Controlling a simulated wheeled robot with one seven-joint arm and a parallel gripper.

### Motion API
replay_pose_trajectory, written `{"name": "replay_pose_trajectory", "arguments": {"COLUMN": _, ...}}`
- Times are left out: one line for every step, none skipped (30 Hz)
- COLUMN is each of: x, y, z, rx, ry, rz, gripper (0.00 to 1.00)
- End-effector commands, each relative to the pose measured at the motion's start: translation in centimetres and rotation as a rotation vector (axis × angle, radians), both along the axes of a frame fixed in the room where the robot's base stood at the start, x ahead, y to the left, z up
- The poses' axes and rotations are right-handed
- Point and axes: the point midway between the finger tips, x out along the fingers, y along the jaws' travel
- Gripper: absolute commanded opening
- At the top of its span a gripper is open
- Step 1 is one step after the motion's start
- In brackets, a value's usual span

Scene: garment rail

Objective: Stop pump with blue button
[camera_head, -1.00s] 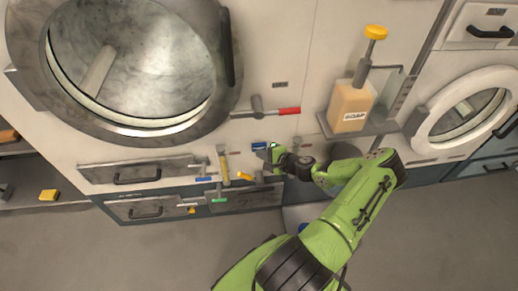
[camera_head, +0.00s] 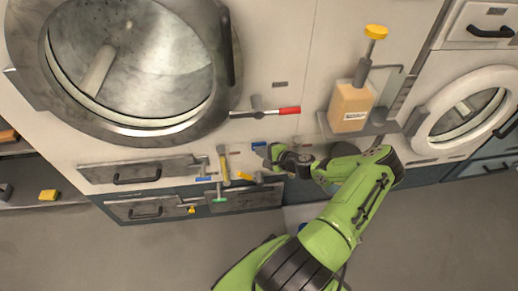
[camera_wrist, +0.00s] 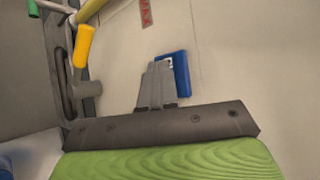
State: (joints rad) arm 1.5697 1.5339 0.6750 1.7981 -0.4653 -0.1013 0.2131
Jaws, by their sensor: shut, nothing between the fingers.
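The blue button (camera_wrist: 182,74) is a blue block with a small white mark, set on the pale machine front. It also shows in the head view (camera_head: 257,145), below the red-handled lever. My gripper (camera_wrist: 160,68) is shut and empty, its fingertips just beside the button and overlapping its edge in the wrist view. I cannot tell whether they touch it. In the head view my gripper (camera_head: 266,153) is at the button's lower right and hides part of that panel.
A yellow-handled lever (camera_wrist: 84,46) stands left of my gripper in the wrist view. A red-handled lever (camera_head: 288,110) is above the button. A soap bottle (camera_head: 350,106) with a yellow top sits on a bracket at right. Open floor lies below.

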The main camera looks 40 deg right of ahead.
Motion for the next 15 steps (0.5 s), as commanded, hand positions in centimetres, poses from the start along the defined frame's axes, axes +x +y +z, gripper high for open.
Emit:
{"name": "replay_pose_trajectory", "arguments": {"x": -0.1, "y": 0.1, "z": 0.0, "rx": 0.000, "ry": 0.000, "rz": -0.001, "gripper": 0.00}}
{"name": "replay_pose_trajectory", "arguments": {"x": -0.2, "y": 0.1, "z": 0.1, "rx": 0.001, "ry": 0.000, "rz": 0.000, "gripper": 0.00}}
{"name": "replay_pose_trajectory", "arguments": {"x": -0.4, "y": 0.3, "z": 0.1, "rx": 0.001, "ry": 0.000, "rz": 0.000, "gripper": 0.00}}
{"name": "replay_pose_trajectory", "arguments": {"x": -0.5, "y": 0.4, "z": 0.1, "rx": 0.001, "ry": 0.001, "rz": 0.000, "gripper": 0.00}}
{"name": "replay_pose_trajectory", "arguments": {"x": -0.6, "y": 0.4, "z": 0.1, "rx": 0.001, "ry": 0.000, "rz": 0.000, "gripper": 0.00}}
{"name": "replay_pose_trajectory", "arguments": {"x": -0.7, "y": 0.5, "z": 0.1, "rx": 0.001, "ry": 0.000, "rz": 0.000, "gripper": 0.00}}
{"name": "replay_pose_trajectory", "arguments": {"x": -0.7, "y": 0.5, "z": 0.1, "rx": 0.001, "ry": 0.000, "rz": 0.000, "gripper": 0.00}}
{"name": "replay_pose_trajectory", "arguments": {"x": -0.7, "y": 0.4, "z": 0.1, "rx": 0.000, "ry": -0.001, "rz": 0.000, "gripper": 0.00}}
{"name": "replay_pose_trajectory", "arguments": {"x": -0.7, "y": 0.4, "z": 0.0, "rx": 0.000, "ry": -0.001, "rz": 0.000, "gripper": 0.00}}
{"name": "replay_pose_trajectory", "arguments": {"x": -0.7, "y": 0.4, "z": 0.0, "rx": 0.000, "ry": 0.000, "rz": 0.000, "gripper": 0.00}}
{"name": "replay_pose_trajectory", "arguments": {"x": -0.7, "y": 0.4, "z": 0.0, "rx": 0.000, "ry": 0.000, "rz": 0.000, "gripper": 0.00}}
{"name": "replay_pose_trajectory", "arguments": {"x": -0.7, "y": 0.5, "z": 0.0, "rx": 0.000, "ry": 0.000, "rz": 0.000, "gripper": 0.00}}
{"name": "replay_pose_trajectory", "arguments": {"x": -0.9, "y": 0.6, "z": 0.0, "rx": 0.001, "ry": 0.000, "rz": 0.000, "gripper": 0.00}}
{"name": "replay_pose_trajectory", "arguments": {"x": -1.0, "y": 0.7, "z": 0.1, "rx": 0.001, "ry": 0.000, "rz": 0.000, "gripper": 0.00}}
{"name": "replay_pose_trajectory", "arguments": {"x": -1.4, "y": 0.9, "z": 0.1, "rx": 0.002, "ry": 0.001, "rz": 0.000, "gripper": 0.00}}
